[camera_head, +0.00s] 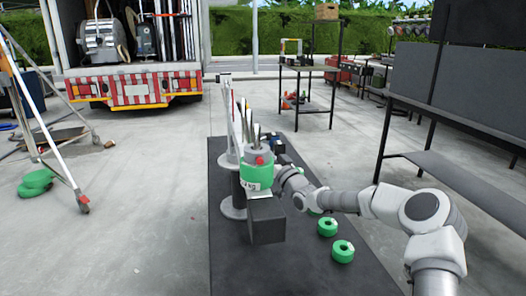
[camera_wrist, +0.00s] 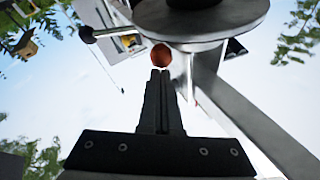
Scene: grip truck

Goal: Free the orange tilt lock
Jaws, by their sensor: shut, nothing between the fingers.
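The orange tilt lock (camera_wrist: 160,55) shows in the wrist view as a round orange-red knob below a grey disc (camera_wrist: 205,18). My gripper (camera_wrist: 160,72) is shut and empty, its fingertips just short of the knob in the picture; I cannot tell whether they touch. In the head view a small red-orange part (camera_head: 259,160) sits on a grey and green lettered head (camera_head: 257,176) on a stand; I cannot tell if it is the same knob. My arm reaches this head from the right, and my fingertips are not clear there.
The stand is on a dark mat (camera_head: 225,270). Green rings (camera_head: 343,251) lie on its right side. A dark box (camera_head: 266,220) is below the head. A grey bench (camera_head: 470,185) stands at right, a ladder (camera_head: 45,120) at left, a truck (camera_head: 130,80) behind.

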